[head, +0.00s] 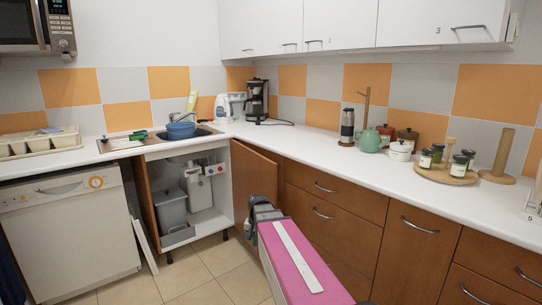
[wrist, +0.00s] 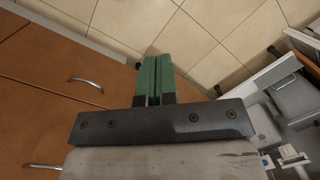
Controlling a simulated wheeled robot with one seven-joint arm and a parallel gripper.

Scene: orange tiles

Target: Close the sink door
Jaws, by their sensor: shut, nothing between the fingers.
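The cabinet under the sink stands open in the head view, with grey bins (head: 172,209) inside. Its brown right-hand door (head: 250,175) is swung outward, in front of the drawers. My gripper (head: 252,203) is near the lower visible part of this door; I cannot tell whether it touches. My arm hides part of the door's surroundings. In the wrist view my green fingers (wrist: 153,80) are together and empty, above the tiled floor. A bin (wrist: 290,97) shows at the right there, but the right-hand door cannot be made out clearly.
Brown drawers (head: 334,213) line the right, with protruding handles. A white dishwasher (head: 71,233) stands left. A narrow panel (head: 144,243) juts out at the cabinet's left side. Tiled floor (head: 190,277) is clear in front of the cabinet. A blue bowl (head: 181,130) sits at the sink.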

